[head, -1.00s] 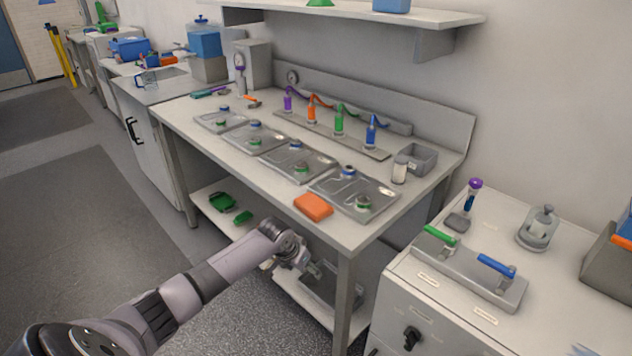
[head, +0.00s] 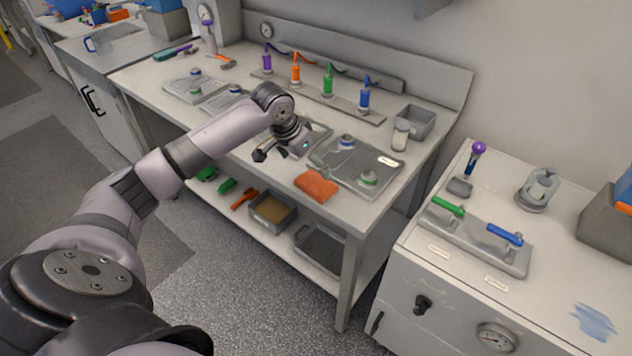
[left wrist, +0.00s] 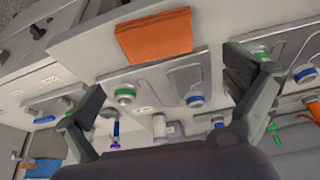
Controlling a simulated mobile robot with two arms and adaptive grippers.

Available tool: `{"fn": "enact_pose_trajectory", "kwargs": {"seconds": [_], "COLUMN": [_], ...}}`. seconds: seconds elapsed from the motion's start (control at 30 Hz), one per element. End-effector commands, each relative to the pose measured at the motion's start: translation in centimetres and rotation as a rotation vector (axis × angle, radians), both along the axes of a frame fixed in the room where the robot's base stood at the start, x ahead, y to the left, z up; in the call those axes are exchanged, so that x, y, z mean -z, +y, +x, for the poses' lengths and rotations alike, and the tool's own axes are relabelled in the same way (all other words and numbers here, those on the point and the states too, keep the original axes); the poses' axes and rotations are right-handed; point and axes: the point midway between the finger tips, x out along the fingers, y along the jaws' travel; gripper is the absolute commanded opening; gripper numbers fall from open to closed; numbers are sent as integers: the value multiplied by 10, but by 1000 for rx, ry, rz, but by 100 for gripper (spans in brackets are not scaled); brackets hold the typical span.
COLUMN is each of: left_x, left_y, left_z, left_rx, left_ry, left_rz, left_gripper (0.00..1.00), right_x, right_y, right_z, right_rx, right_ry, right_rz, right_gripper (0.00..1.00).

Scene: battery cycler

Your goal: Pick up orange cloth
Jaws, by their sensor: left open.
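The orange cloth (head: 316,186) lies folded on the front edge of the workbench, in front of a metal plate. It also shows in the left wrist view (left wrist: 154,35), at the top between the finger lines. My left gripper (head: 268,150) is above the bench, left of the cloth and apart from it. In the left wrist view its two fingers (left wrist: 165,98) stand wide apart with nothing between them. My right gripper is not in view.
Metal plates with knobs, such as the nearest plate (head: 335,158), lie behind the cloth. A row of coloured handles (head: 328,85) stands at the back. A cabinet (head: 440,270) stands to the right. A lower shelf (head: 318,278) holds bins.

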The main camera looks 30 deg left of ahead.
Motion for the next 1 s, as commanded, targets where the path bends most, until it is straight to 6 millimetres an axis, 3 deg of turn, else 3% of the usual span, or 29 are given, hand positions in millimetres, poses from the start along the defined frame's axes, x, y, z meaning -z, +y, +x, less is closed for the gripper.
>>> {"fn": "enact_pose_trajectory", "kwargs": {"seconds": [0.13, 0.4, 0.7, 1.0], "left_x": [22, 41, 80, 84], "left_y": [-2, -4, -7, -7], "left_z": [9, 14, 25, 26], "left_rx": [0, 0, 0, 1], "left_ry": [0, 2, 0, -1], "left_rz": [-2, -1, 0, 1], "left_gripper": [100, 100, 100, 99], "right_x": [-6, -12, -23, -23], "right_y": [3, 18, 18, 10], "right_z": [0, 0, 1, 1], "right_rx": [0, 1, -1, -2], "right_ry": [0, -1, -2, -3], "right_rz": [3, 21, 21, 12], "right_gripper": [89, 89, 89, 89]}}
